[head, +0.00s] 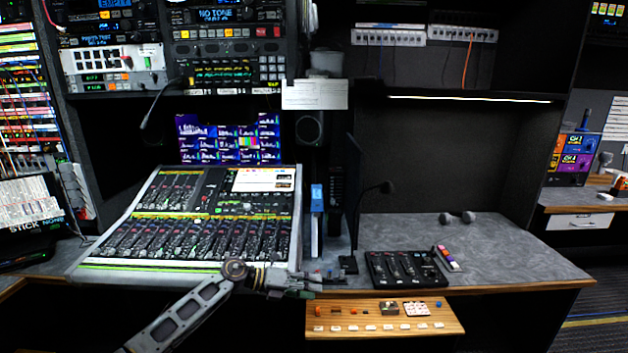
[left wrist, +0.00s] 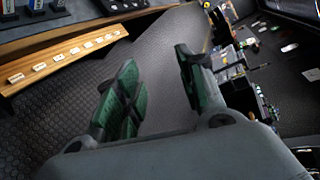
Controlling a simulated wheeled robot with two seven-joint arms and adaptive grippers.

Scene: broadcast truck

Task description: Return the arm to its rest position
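My left arm comes in from the lower left in the head view. Its gripper (head: 308,285) is in front of the desk's front edge, just right of the big mixing console (head: 190,222). In the left wrist view, my left gripper (left wrist: 158,88) has its two green-padded fingers spread apart. Only dark patterned floor (left wrist: 152,50) shows between them, so it is open and empty. My right gripper is in neither view.
A wooden drawer shelf (head: 385,328) with labelled switches sticks out below the desk, close to my left gripper. Bare grey desktop (head: 530,255) lies to the right.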

